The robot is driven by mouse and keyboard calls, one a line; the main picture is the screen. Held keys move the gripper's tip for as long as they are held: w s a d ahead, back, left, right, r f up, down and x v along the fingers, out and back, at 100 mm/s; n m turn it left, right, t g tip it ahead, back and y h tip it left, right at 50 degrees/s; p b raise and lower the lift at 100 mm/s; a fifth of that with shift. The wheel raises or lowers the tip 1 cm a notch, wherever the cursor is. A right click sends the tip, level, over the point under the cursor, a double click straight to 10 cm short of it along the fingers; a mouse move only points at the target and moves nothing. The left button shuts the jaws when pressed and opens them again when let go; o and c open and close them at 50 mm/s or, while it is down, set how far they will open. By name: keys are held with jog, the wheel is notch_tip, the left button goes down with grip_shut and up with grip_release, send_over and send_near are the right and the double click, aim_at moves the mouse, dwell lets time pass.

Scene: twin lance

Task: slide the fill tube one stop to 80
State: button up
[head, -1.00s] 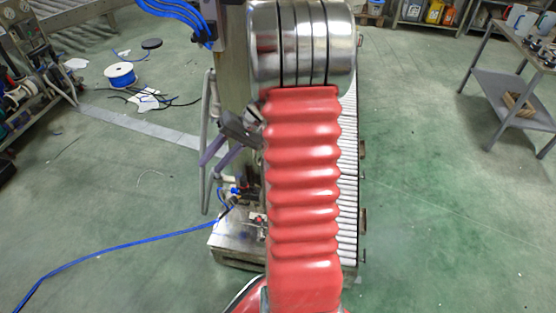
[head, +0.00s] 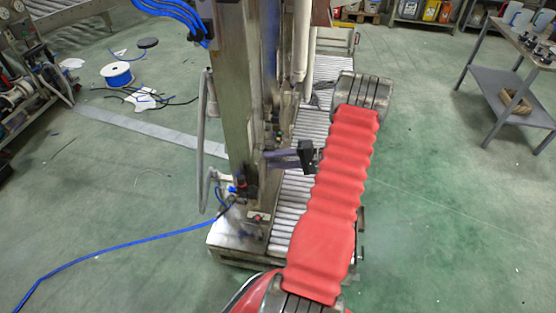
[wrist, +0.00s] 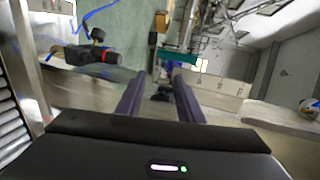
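A pale upright tube (head: 302,42) hangs beside the steel column (head: 236,95) in the head view. It may be the fill tube, but I cannot be sure. No stop marks or number 80 can be read. My gripper (head: 268,157) is low beside the column, its purple fingers pointing left toward it. In the wrist view, the two fingers of my gripper (wrist: 160,76) are apart with nothing clearly held between them. Whether they touch any part of the machine cannot be told.
A roller conveyor (head: 290,212) runs under my red-sleeved arm, beside the column. A grey bent pipe (head: 203,140) stands left of the column. A blue hose (head: 120,246) crosses the floor at left. A grey table (head: 512,85) stands at far right; green floor between is clear.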

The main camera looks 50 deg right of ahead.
aim_at(256, 160)
jog(key=shift+s+d+f, duration=0.25)
jog(key=shift+d+f, duration=0.1)
jog(key=shift+d, duration=0.05)
jog(key=shift+w+a, duration=0.1)
jog(key=shift+w, duration=0.05)
jog(key=shift+x, duration=3.85)
jog(key=shift+c, duration=0.3)
grip_shut()
